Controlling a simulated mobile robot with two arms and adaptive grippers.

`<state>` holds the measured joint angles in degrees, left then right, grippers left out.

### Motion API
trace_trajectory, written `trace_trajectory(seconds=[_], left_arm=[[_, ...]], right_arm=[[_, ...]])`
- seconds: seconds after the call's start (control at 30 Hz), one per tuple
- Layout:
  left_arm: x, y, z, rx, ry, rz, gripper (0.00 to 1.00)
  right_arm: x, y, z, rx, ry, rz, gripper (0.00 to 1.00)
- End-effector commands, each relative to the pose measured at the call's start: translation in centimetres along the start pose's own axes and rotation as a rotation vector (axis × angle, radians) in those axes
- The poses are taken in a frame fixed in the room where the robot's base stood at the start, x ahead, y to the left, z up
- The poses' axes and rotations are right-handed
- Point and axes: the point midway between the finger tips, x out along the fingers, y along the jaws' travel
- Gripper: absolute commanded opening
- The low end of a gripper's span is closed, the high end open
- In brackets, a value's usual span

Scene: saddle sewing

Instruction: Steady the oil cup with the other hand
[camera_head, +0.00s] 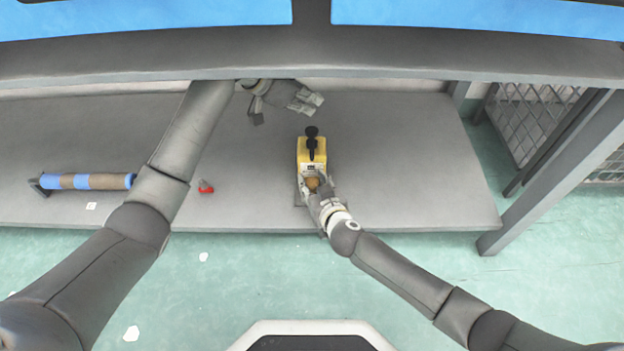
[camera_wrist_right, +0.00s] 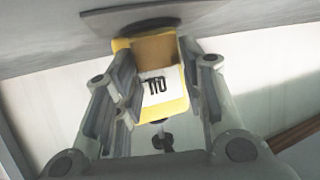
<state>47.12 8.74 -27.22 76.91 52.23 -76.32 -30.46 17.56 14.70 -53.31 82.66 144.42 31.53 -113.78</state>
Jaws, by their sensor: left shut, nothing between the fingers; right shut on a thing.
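The oil cup (camera_head: 311,150) is a yellow box with a black knob on top, standing upright near the front edge of the grey shelf. My right gripper (camera_head: 317,187) reaches it from the front and is shut on its lower part. In the right wrist view the oil cup (camera_wrist_right: 158,88) appears upside down, with a white label reading OIL and a brown patch, between the two fingers of my right gripper (camera_wrist_right: 160,80). My left gripper (camera_head: 284,98) is behind and left of the cup, under the upper ledge, shut and empty, apart from the cup.
A blue and brown roller (camera_head: 90,181) lies on the shelf (camera_head: 420,160) at left. A small red object (camera_head: 206,186) lies near the front edge. The grey ledge (camera_head: 200,55) overhangs the back. The shelf right of the cup is clear.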

Motion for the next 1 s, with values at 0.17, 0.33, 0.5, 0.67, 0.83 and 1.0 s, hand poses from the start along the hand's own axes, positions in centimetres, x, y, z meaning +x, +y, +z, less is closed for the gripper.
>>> trace_trajectory(seconds=[0.17, 0.33, 0.5, 0.67, 0.83, 1.0], left_arm=[[0.0, 0.0, 0.0, 0.0, 0.0, 0.0, 0.0], [0.0, 0.0, 0.0, 0.0, 0.0, 0.0, 0.0], [0.0, 0.0, 0.0, 0.0, 0.0, 0.0, 0.0], [0.0, 0.0, 0.0, 0.0, 0.0, 0.0, 0.0], [0.0, 0.0, 0.0, 0.0, 0.0, 0.0, 0.0], [0.0, 0.0, 0.0, 0.0, 0.0, 0.0, 0.0]], right_arm=[[0.0, 0.0, 0.0, 0.0, -0.001, 0.0, 0.19], [0.0, 0.0, 0.0, 0.0, 0.0, 0.0, 0.51], [0.0, 0.0, 0.0, 0.0, 0.0, 0.0, 0.63], [0.0, 0.0, 0.0, 0.0, 0.0, 0.0, 0.63], [-0.4, 0.0, 0.0, 0.0, 0.0, 0.0, 0.63], [-2.2, 0.1, 0.0, -0.001, 0.001, -0.001, 0.63]])
